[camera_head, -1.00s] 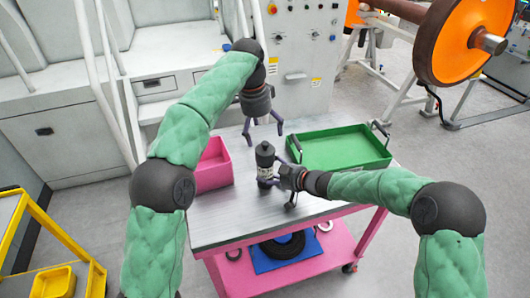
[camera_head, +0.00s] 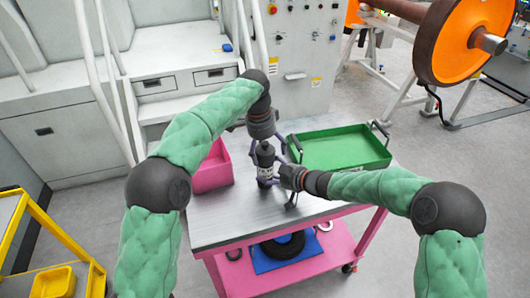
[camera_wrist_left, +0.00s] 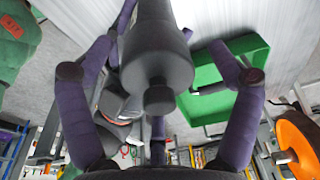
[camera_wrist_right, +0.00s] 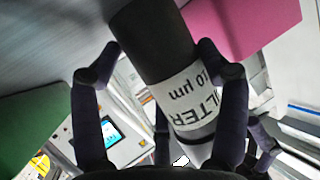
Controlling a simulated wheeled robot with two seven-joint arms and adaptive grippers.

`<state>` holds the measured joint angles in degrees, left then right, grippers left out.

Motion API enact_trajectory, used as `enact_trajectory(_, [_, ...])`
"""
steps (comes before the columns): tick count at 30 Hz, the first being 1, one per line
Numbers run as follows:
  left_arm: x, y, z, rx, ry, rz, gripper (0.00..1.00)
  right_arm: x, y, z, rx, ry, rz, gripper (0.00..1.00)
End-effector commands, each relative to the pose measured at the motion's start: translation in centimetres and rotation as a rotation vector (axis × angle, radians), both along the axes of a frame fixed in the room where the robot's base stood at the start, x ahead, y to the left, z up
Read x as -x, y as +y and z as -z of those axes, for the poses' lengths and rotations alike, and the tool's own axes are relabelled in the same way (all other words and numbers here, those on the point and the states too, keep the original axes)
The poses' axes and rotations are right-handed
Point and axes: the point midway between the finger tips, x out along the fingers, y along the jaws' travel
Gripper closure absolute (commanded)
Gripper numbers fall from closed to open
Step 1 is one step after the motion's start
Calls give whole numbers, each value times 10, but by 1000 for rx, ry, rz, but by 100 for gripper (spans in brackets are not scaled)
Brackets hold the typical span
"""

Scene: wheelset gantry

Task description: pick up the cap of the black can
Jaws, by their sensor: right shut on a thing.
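The black can (camera_head: 265,160) stands upright on the grey table top. Its white label reads "FILTER 10 µm" in the right wrist view (camera_wrist_right: 195,98). The cap, with its small knob (camera_wrist_left: 159,99), is at the top of the can and points toward my left wrist camera. My left gripper (camera_head: 267,151) is above the can, fingers spread on either side of the cap; in the left wrist view they stand apart from it. My right gripper (camera_head: 272,184) is shut on the can's body from the right side, low on the can.
A pink bin (camera_head: 212,176) stands left of the can. A green tray (camera_head: 345,168) with dark handles lies to the right and behind. The front of the table top (camera_head: 225,225) is clear. A pink lower shelf (camera_head: 235,278) carries a black ring on a blue mat.

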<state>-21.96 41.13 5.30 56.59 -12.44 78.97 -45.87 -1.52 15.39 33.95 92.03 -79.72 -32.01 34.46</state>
Motion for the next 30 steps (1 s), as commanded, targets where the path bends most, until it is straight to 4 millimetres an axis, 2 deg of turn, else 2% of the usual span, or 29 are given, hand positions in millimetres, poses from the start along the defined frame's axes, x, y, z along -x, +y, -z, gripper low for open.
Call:
enact_trajectory(1, [0,0,0,0,0,0,21,0,0,1,2,1,0,67])
enact_trajectory(5, [0,0,0,0,0,0,58,0,0,1,2,1,-1,67])
enact_trajectory(6, [0,0,0,1,0,0,62,1,0,1,2,1,-1,67])
enact_trajectory(19, [-2,-2,-5,2,-5,0,62,3,3,1,2,-2,-12,68])
enact_trajectory(21, [-2,-2,-13,4,-8,0,73,3,4,1,2,-2,-12,68])
enact_trajectory(30, [-2,-2,-70,4,-7,0,73,2,2,2,2,2,-6,67])
